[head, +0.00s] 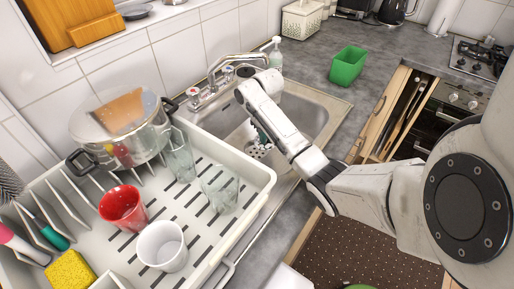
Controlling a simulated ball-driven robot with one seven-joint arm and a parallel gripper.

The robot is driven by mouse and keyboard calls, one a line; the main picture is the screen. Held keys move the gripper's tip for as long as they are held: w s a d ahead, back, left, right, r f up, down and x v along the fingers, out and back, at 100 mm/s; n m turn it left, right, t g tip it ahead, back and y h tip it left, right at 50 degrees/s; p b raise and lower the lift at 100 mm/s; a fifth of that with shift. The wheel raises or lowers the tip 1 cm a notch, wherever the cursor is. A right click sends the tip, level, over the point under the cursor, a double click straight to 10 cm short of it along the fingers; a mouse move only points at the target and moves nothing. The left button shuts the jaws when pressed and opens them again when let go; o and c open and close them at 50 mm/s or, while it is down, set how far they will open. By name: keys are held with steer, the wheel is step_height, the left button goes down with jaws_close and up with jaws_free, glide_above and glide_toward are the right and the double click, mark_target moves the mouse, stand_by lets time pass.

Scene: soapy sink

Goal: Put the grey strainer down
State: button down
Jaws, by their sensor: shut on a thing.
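The grey strainer (259,151), small and pale with dark holes, shows in the sink (312,112) in the head view. My gripper (257,134) reaches down into the sink, just above the strainer and partly hidden behind my arm. It is shut on the strainer. The fingertips are small and partly covered, and I cannot tell whether the strainer touches the sink floor.
A white dish rack (205,248) left of the sink holds a lidded pot (118,128), clear glasses, a red cup (123,207) and a white cup (162,246). A faucet (226,72) stands behind the sink. A green container (347,66) stands on the counter at right.

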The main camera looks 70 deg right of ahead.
steer(key=w+f, duration=0.2)
steer(key=f, duration=0.1)
steer(key=w+d+f, duration=0.1)
steer(key=w+f, duration=0.1)
steer(key=shift+d+f+b, duration=0.1)
steer(key=shift+f+b, duration=0.1)
steer(key=shift+b, duration=0.15)
steer(key=shift+f, duration=1.4)
steer(key=shift+f, duration=0.15)
steer(key=c, duration=1.1)
jaws_free()
step_height(320, 180, up, 12)
steer(key=shift+r, duration=0.15)
